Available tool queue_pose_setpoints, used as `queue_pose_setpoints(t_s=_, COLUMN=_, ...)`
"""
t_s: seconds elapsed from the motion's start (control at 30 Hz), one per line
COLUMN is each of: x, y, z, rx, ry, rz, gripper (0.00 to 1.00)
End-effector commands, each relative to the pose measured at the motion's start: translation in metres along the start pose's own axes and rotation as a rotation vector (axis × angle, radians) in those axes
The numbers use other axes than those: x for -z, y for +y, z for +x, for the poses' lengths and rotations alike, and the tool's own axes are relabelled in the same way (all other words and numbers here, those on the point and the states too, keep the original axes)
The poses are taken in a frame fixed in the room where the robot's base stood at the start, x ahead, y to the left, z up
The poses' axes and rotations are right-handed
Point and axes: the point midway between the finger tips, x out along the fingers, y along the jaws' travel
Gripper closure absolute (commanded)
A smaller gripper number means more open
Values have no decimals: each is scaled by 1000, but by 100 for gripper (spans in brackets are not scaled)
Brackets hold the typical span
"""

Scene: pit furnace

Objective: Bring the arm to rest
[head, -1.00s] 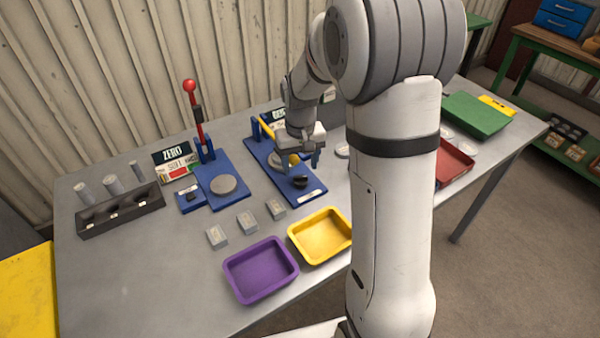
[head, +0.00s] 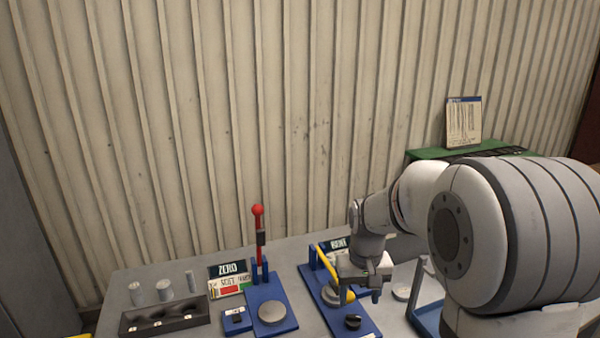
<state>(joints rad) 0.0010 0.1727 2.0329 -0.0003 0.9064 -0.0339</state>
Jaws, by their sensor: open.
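My gripper (head: 360,294) is open in the head view, at the lower right of the picture. It hangs over the right blue fixture (head: 354,322), which has a yellow handle (head: 327,261), a round metal disc and a black knob (head: 352,322). Its jaws look empty. I cannot tell whether the fingers touch the fixture. My arm comes in from the right and hides part of the table behind it.
On the grey table (head: 213,255) stand a blue fixture with a red-knobbed lever (head: 259,235), a ZERO sign (head: 230,270) and a dark tray (head: 165,318) beside metal cylinders (head: 164,290). A corrugated wall (head: 230,130) rises behind. A green bench (head: 440,153) with a notice stands at back right.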

Motion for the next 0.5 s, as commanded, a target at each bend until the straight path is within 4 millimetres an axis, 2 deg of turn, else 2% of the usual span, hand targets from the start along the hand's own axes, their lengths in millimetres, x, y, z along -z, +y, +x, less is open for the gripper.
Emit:
queue_pose_setpoints(t_s=0.03, x=-13, y=0, z=-12, rx=-1, ry=19, rz=2, gripper=43)
queue_pose_setpoints(t_s=0.2, x=-59, y=-2, z=-38, rx=-3, ry=68, rz=10, gripper=43)
queue_pose_setpoints(t_s=0.5, x=-141, y=-4, z=-60, rx=-5, ry=152, rz=22, gripper=43)
